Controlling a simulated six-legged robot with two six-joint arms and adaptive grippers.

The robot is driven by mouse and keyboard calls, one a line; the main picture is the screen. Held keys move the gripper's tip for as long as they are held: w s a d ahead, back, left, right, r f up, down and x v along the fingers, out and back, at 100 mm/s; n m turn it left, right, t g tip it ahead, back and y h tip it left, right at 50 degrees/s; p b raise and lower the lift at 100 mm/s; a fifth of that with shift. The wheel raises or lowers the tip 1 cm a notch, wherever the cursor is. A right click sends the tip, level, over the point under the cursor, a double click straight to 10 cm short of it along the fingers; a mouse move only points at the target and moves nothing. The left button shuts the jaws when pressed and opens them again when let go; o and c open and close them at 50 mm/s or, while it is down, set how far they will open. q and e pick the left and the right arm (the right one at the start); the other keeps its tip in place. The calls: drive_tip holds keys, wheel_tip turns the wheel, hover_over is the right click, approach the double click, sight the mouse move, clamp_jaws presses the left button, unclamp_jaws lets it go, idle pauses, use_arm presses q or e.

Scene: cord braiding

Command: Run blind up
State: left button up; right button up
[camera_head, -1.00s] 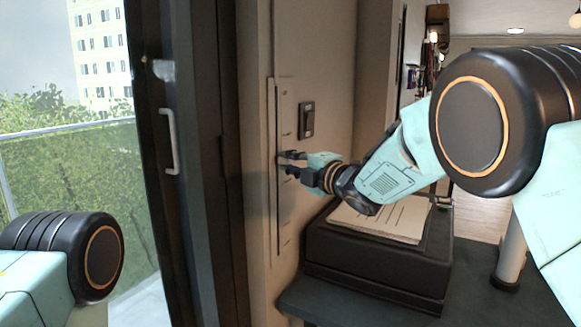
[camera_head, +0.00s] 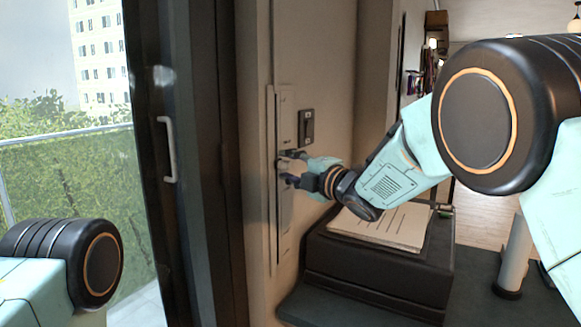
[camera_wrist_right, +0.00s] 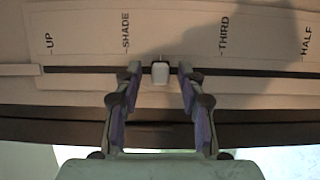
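A tall pale slider panel (camera_head: 286,112) is fixed to the wall beside the dark door frame. In the right wrist view the panel (camera_wrist_right: 90,50) bears the words UP, SHADE, THIRD and HALF along a dark slot (camera_wrist_right: 235,72). A small white knob (camera_wrist_right: 160,72) sits in the slot between SHADE and THIRD, nearer SHADE. My right gripper (camera_head: 287,168) is at the panel. In the wrist view its fingers (camera_wrist_right: 158,74) are open, one on each side of the knob, with visible gaps. My left gripper is out of view. The blind is not seen.
A dark switch (camera_head: 306,127) is on the wall right of the panel. A black box (camera_head: 375,270) with papers (camera_head: 385,224) on it stands below my right arm. A glass door with a white handle (camera_head: 170,150) is to the left.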

drive_tip(key=shift+w, duration=0.1)
drive_tip(key=shift+f, duration=0.1)
drive_tip(key=shift+s+d, duration=0.2)
drive_tip(key=shift+s, duration=0.05)
drive_tip(key=v, duration=1.1)
drive_tip(key=shift+s+d, duration=0.15)
